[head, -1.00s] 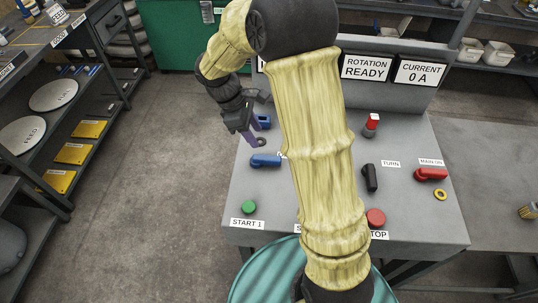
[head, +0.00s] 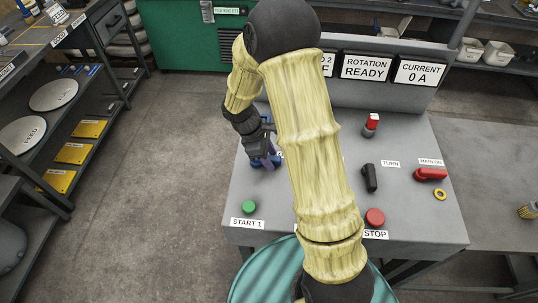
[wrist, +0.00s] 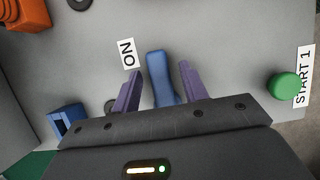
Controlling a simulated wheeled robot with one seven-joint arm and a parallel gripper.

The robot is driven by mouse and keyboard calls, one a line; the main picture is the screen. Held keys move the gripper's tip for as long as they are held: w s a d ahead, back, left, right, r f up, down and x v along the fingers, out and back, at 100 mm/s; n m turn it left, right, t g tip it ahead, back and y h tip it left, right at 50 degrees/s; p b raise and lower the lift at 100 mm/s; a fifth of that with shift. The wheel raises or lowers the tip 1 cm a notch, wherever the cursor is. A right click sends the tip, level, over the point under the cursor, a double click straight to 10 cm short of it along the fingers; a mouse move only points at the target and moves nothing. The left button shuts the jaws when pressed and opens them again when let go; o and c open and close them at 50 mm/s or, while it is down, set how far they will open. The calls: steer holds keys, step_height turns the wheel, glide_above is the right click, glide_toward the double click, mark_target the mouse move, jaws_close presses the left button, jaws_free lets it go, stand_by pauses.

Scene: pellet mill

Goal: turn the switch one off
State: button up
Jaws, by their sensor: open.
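A blue switch handle (wrist: 160,78) lies on the grey console beside an "ON" label (wrist: 128,53) in the wrist view. My gripper (wrist: 160,68) is open, with one purple finger on each side of the handle. Gaps show between the handle and both fingers, so it is not clamped. In the head view my gripper (head: 268,158) is low over the left part of the console and covers most of the blue handle (head: 257,163). The handle's own name label is not readable.
A green START 1 button (head: 249,207) is in front of the gripper. A second blue part (wrist: 68,118) is behind it. Right on the console are a black TURN handle (head: 370,177), a red STOP button (head: 375,217) and a red MAIN ON handle (head: 430,174).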

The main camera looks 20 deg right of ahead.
jaws_close()
steer(key=m, duration=0.1)
steer(key=m+g+p, duration=0.1)
steer(key=m, duration=0.1)
steer(key=s+a+m+y+p, duration=0.1)
steer(key=shift+s+r+m, duration=0.1)
steer(key=shift+r+m, duration=0.05)
steer(key=shift+m, duration=0.25)
steer(key=m+p, duration=0.1)
steer(key=m, duration=0.1)
steer(key=a+m+g+y, duration=0.1)
steer(key=m, duration=0.1)
steer(key=shift+s+a+y+p, duration=0.15)
steer(key=shift+s+y+p, duration=0.15)
steer(key=shift+s+p, duration=0.1)
steer(key=m, duration=0.1)
steer(key=a+m+y, duration=0.1)
steer(key=m, duration=0.1)
steer(key=m+p, duration=0.1)
steer(key=m, duration=0.1)
steer(key=shift+s+a+g+y, duration=0.1)
steer(key=shift+a+g+y, duration=0.2)
steer(key=shift+y, duration=0.1)
steer(key=shift+w+a+m+y+p, duration=0.15)
steer(key=shift+a+m+y, duration=0.25)
steer(key=shift+m, duration=0.65)
steer(key=shift+w+a+m+y+p, duration=0.15)
steer(key=shift+a+m+y, duration=0.2)
steer(key=shift+m, duration=0.7)
steer(key=shift+s+d, duration=0.1)
